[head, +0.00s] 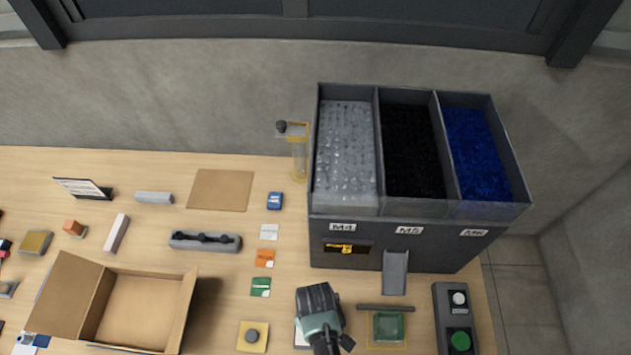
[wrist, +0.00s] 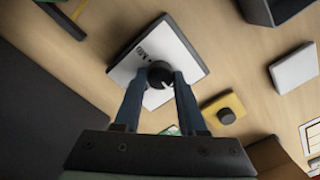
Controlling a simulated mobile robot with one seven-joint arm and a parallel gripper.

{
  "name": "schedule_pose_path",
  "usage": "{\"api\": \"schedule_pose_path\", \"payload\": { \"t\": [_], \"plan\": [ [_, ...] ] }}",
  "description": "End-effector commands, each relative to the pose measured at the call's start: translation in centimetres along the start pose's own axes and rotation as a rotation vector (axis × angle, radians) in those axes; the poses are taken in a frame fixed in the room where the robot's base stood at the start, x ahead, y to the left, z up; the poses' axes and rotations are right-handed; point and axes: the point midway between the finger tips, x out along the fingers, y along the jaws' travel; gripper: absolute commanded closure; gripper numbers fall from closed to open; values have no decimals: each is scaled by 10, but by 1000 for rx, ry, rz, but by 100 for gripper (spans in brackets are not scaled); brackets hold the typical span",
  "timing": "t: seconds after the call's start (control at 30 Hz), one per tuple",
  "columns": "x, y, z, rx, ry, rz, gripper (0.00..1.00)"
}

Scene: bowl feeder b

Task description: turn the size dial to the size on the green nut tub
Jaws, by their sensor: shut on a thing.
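The size dial is a dark round knob (wrist: 160,75) on a white plate (wrist: 190,58) with a short marking that looks like M5. My gripper (wrist: 159,82) has a finger on either side of the knob and is shut on it. In the head view my gripper (head: 321,322) covers most of the dial plate; only a white edge (head: 299,336) shows. A green open tub (head: 388,325) sits on a yellow-outlined spot just right of my gripper, below the feeder's chute. No size is readable on it.
The feeder (head: 410,242) has bins labelled M4, M5 and M6 and a chute (head: 395,272). A button box (head: 455,318) stands right. A yellow plate with a dark knob (head: 252,336) lies left; coloured cards and an open carton (head: 140,310) lie beyond.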

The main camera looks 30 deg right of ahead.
Motion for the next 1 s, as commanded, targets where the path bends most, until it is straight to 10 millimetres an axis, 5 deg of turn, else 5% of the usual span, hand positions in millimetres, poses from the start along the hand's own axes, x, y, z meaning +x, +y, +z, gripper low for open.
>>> {"api": "schedule_pose_path", "payload": {
  "t": [0.57,0.6,0.7,0.77,1.0],
  "plan": [
    [0,0,-1,-33,3,1,100],
    [0,0,-1,-33,3,1,54],
    [0,0,-1,-33,2,1,36],
    [0,0,-1,-32,2,1,30],
    [0,0,0,-31,1,0,30]
  ]
}}
